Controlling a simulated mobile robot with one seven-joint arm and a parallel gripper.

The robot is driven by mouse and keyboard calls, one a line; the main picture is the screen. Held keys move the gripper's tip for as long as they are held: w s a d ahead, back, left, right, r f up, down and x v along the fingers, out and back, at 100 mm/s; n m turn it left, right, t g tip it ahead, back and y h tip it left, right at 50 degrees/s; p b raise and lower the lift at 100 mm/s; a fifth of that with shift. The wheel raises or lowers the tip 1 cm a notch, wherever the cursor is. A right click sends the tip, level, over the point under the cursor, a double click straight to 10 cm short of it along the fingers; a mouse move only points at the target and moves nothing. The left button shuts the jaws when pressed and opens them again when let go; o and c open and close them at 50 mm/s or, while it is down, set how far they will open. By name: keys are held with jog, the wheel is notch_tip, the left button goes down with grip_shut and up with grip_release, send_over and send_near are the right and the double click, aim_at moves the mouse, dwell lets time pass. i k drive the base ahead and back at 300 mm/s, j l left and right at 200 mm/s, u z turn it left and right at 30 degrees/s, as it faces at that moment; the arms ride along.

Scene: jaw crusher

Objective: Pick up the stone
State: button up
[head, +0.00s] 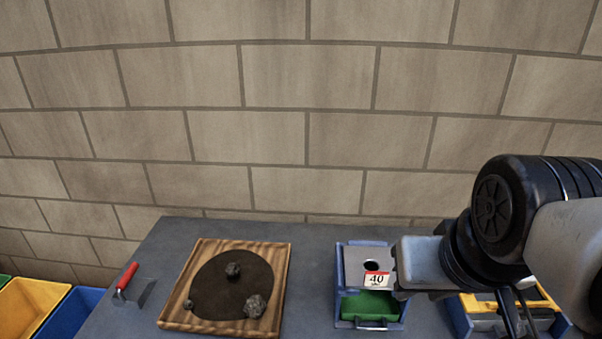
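Three grey stones lie on a wooden board (183,288) with a dark round middle, in the head view. A dark stone (233,270) sits near the centre of the dark round. A larger, lighter stone (256,306) is at its lower right, and a small stone (189,304) is at its left edge. The end of my arm with my gripper (420,264) is at the right, well apart from the stones and over the jaw crusher side of the table. The fingers cannot be made out clearly, and no stone shows in them.
The blue-framed jaw crusher (341,280) has a green tray (368,304) and a "40" sign (377,279). A red-handled trowel (127,276) lies left of the board. A blue and yellow box (463,319) is partly behind my arm. Yellow (30,305) and blue bins stand far left.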

aim_at(188, 304)
jog(key=k+j+u, duration=0.15)
jog(key=u, duration=0.2)
jog(key=k+j+u, duration=0.45)
jog(key=u, duration=0.2)
jog(key=j, duration=0.1)
